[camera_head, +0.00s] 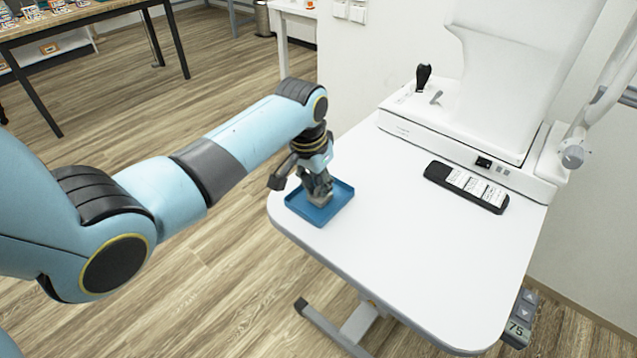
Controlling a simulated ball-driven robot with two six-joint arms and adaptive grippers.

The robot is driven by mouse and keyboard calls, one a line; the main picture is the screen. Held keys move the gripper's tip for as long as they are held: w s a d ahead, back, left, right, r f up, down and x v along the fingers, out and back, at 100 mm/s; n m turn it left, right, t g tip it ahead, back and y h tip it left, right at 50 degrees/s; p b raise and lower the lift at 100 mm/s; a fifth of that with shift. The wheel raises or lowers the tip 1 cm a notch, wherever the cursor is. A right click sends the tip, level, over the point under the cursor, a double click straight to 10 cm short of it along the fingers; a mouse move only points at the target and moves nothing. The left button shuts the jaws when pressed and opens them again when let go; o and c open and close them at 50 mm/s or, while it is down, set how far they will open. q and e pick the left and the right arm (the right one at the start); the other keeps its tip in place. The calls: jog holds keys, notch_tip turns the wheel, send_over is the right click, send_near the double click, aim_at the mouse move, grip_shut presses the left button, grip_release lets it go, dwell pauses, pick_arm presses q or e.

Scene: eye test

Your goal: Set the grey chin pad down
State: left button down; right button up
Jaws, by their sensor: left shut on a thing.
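My left gripper (317,190) points down over the blue tray (343,207) at the left end of the white table (400,262). It is shut on the small grey chin pad (321,201), which shows at the fingertips, partly hidden by the fingers. The pad is low over the tray's inside; I cannot tell whether it touches the tray floor. My right gripper is not in view.
A white eye-test machine (510,85) with a black joystick (423,77) stands at the back of the table. The table's middle and front are clear. A wooden table (70,22) stands far left.

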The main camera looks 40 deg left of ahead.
pick_arm(q)
jog(key=c, duration=1.4)
grip_release()
jog(key=shift+f, duration=0.1)
jog(key=shift+o, duration=0.2)
notch_tip(320, 180, up, 12)
jog(key=s+p, duration=0.2)
jog(key=shift+s, duration=0.15)
